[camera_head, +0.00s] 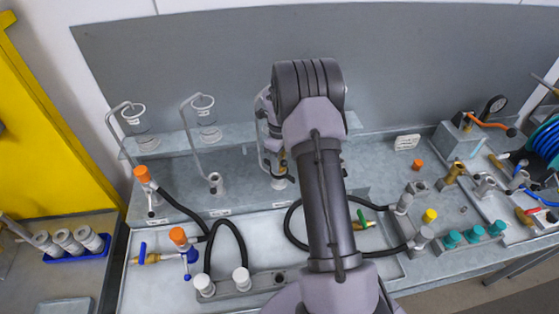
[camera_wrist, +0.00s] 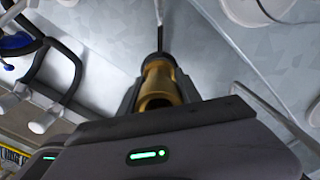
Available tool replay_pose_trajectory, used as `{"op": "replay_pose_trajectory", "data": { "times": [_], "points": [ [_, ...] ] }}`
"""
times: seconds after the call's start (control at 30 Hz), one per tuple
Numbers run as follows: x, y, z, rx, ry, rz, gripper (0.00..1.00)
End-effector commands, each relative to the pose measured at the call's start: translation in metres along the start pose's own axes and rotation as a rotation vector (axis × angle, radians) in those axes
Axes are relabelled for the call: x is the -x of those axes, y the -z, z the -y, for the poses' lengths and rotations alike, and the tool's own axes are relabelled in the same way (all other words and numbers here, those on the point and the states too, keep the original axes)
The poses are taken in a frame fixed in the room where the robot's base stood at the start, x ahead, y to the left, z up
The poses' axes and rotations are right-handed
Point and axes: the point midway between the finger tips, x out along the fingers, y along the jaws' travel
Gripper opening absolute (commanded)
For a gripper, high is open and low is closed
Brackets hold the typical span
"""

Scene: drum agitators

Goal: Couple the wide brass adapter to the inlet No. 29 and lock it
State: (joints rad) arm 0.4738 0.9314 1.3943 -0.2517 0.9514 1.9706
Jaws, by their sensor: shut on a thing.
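My gripper (camera_wrist: 157,92) is shut on a brass adapter (camera_wrist: 158,74), seen in the wrist view with its open end toward the camera. A thin dark rod or slot shows just beyond the adapter. In the head view my arm covers much of the gripper, and a small brass spot (camera_head: 283,162) shows beside it, above a grey inlet (camera_head: 279,183) on the bench. Other inlets stand in a row to the left, one upright grey inlet (camera_head: 215,181) and one with an orange-capped fitting (camera_head: 152,213). Their labels are too small to read, so I cannot tell which is No. 29.
Two glass vessels (camera_head: 205,112) on bent pipes stand at the back left. Black hoses (camera_head: 180,200) loop across the bench front. A blue tray (camera_head: 78,250) lies at the left.

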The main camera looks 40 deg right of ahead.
Motion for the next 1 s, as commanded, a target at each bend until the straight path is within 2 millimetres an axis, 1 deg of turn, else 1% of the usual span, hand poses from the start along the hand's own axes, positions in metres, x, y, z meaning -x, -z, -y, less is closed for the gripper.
{"op": "replay_pose_trajectory", "data": {
  "times": [0.43, 0.47, 0.5, 0.57, 0.6, 1.0],
  "points": [
    [-0.0034, -0.0001, 0.0001, 0.000, 0.000, 0.000, 0.00],
    [-0.0034, -0.0001, 0.0001, 0.000, 0.000, 0.000, 0.42],
    [-0.0034, -0.0001, 0.0001, 0.000, 0.000, 0.000, 0.50],
    [-0.0034, -0.0001, 0.0001, 0.000, 0.000, 0.000, 0.62],
    [-0.0034, -0.0001, 0.0001, 0.000, 0.000, 0.000, 0.66],
    [-0.0038, 0.0001, -0.0001, 0.000, 0.000, 0.000, 0.67]
  ]
}}
